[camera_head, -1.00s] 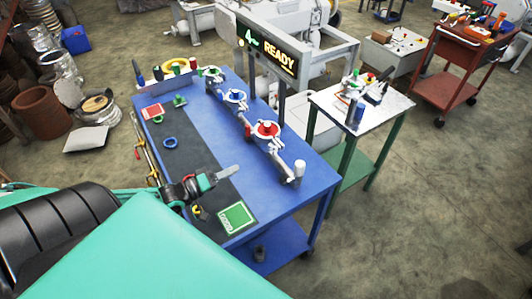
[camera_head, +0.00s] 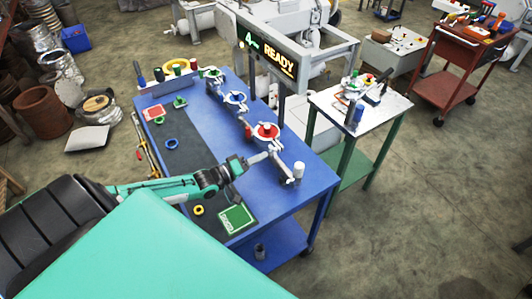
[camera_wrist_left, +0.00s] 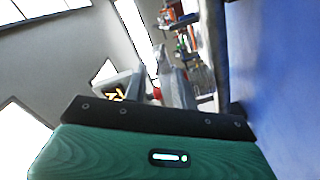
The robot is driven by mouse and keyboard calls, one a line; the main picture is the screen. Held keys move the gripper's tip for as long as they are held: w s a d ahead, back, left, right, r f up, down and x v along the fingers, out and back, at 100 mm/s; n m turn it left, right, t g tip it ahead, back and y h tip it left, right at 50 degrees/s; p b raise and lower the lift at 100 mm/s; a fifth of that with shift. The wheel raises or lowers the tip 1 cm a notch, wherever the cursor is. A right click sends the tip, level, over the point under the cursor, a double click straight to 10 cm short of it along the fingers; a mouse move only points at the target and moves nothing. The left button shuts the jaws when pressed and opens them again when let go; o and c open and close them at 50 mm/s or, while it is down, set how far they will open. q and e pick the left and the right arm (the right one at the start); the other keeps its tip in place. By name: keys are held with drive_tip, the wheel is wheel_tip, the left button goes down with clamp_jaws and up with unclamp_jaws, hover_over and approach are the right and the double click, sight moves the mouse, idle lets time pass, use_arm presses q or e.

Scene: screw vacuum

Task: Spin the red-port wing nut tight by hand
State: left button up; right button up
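The red port (camera_head: 266,131) is a red ring with a red knob on the pipe assembly, on the right part of the blue bench (camera_head: 305,205). Blue and green ports (camera_head: 235,97) (camera_head: 213,73) sit farther back along the same pipe. My left gripper (camera_head: 262,158) reaches in from the left, its grey fingers just in front of the red port and close to the pipe. Whether they touch is unclear. In the left wrist view, a grey finger (camera_wrist_left: 179,88) points away, with a small red patch (camera_wrist_left: 156,94) beside it. The finger gap cannot be made out. My right gripper is out of view.
A dark mat on the bench holds a blue ring (camera_head: 171,144), a yellow ring (camera_head: 198,210) and a green-and-white card (camera_head: 236,219). A white cylinder (camera_head: 299,170) stands at the pipe's near end. A sign reading READY (camera_head: 268,55) hangs behind.

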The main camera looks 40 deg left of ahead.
sight(274, 151)
use_arm(q)
drive_tip(key=shift+p+x, duration=0.3)
drive_tip(key=shift+x, duration=1.35)
clamp_jaws()
